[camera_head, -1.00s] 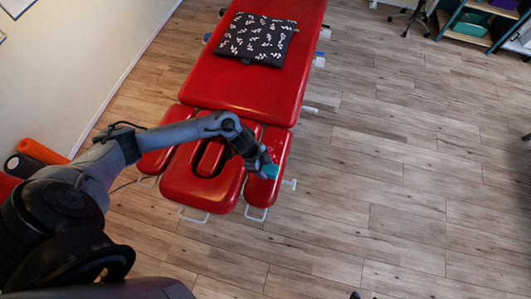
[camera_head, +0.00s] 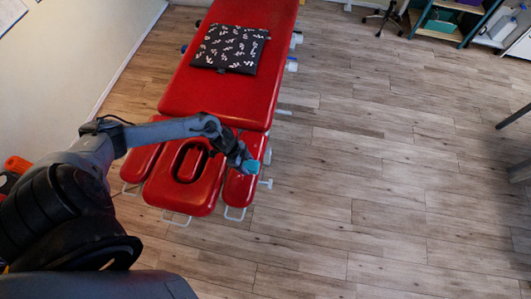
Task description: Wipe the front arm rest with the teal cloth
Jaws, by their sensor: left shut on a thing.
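The teal cloth (camera_head: 251,166) is a small patch at the tip of my left gripper (camera_head: 246,163), which is shut on it. The gripper is over the right-hand red arm rest (camera_head: 238,188) of the treatment table. The cloth lies at the arm rest's right side; I cannot tell whether it touches the surface. Part of the arm rest is hidden under my gripper. The other red arm rest (camera_head: 141,162) is on the left of the face cushion (camera_head: 187,190), which has an oval hole. My right gripper is not in view.
The long red table top (camera_head: 205,95) carries a dark patterned pillow (camera_head: 231,48). White metal handles stick out around the table. A shelf (camera_head: 450,20) and a stool base (camera_head: 385,14) stand at the back right.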

